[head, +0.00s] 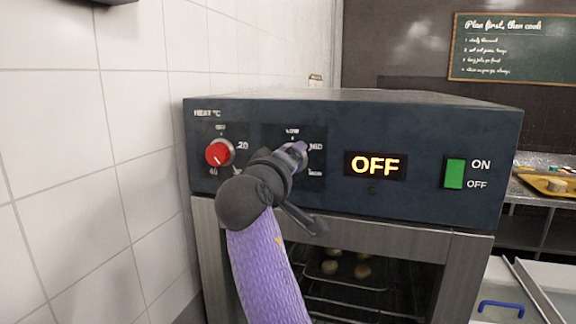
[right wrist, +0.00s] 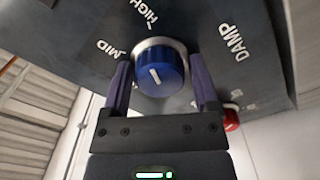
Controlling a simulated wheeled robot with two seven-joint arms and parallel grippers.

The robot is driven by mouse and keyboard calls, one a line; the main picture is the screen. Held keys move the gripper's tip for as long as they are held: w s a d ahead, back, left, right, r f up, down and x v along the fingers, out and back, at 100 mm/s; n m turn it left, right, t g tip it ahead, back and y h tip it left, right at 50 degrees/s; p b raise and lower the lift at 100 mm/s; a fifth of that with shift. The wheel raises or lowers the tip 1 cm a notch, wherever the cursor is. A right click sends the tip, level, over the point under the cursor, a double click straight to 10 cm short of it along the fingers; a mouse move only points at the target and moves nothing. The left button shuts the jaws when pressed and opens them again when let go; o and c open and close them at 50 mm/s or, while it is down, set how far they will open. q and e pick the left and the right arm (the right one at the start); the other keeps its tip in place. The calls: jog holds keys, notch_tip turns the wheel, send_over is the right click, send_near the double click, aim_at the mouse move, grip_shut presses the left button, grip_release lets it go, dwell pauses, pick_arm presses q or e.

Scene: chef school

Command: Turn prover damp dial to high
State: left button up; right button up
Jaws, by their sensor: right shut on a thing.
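The prover's damp dial is a blue knob (right wrist: 162,68) with a short white line on its face, in the right wrist view. The line slants from upper left to lower right; I cannot tell which end points. MID and HIGH are printed to its left and upper left, DAMP to its right. My right gripper (right wrist: 162,85) is shut on the dial, one finger on each side. In the head view my right gripper (head: 296,156) covers most of the dial, with MID just right of it. My left gripper is not in view.
The prover panel (head: 420,125) also has a red heat dial (head: 219,153) close to the left of my arm, a display (head: 375,166) reading OFF and a green switch (head: 455,173). A tiled wall (head: 60,130) stands at the left. Dough pieces (head: 330,267) sit inside the prover.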

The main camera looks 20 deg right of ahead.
jog(key=shift+f+m, duration=0.15)
jog(key=shift+m, duration=0.45)
jog(key=o, duration=1)
jog(key=shift+o, duration=0.2)
jog(key=b+v, duration=0.3)
jog(key=v, duration=0.7)
